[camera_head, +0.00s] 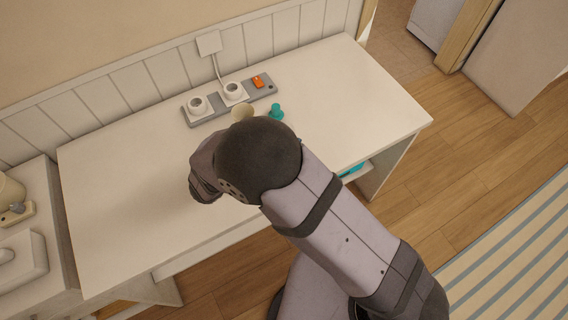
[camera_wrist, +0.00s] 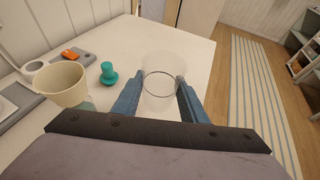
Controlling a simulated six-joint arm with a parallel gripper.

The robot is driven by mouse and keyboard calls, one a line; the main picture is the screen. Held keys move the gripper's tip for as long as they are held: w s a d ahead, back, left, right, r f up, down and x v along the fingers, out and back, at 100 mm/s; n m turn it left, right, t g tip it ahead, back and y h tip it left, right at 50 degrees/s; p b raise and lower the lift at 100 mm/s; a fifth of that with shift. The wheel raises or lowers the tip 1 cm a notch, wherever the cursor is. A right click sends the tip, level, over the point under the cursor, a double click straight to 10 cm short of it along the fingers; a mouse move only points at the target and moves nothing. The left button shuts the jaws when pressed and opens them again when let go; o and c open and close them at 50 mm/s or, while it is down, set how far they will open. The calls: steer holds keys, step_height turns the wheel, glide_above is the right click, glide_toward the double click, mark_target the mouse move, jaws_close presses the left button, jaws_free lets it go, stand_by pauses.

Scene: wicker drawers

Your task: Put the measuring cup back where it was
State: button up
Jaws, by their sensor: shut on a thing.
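A clear, see-through measuring cup (camera_wrist: 165,72) stands between the two blue fingers of my gripper (camera_wrist: 159,92) in the wrist view. The fingers are shut on it, one at each side. Its round rim or base edge shows as a dark ring. The white desk top (camera_wrist: 198,52) is behind and below it; I cannot tell whether the cup touches the desk. In the head view my arm hides the gripper and the measuring cup, over the front middle of the desk (camera_head: 120,190).
A beige cup (camera_wrist: 62,86) and a teal knobbed object (camera_wrist: 108,74) stand left of my gripper in the wrist view. A grey power strip (camera_head: 212,108) with an orange switch (camera_head: 257,81) lies along the wall. The desk's left and right ends are clear.

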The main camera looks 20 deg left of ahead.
steer(key=shift+r, duration=0.3)
steer(key=shift+n+y, duration=0.3)
steer(key=shift+f+p, duration=0.8)
steer(key=shift+f, duration=4.25)
steer(key=shift+f, duration=0.1)
steer(key=shift+f, duration=0.15)
steer(key=o, duration=1.1)
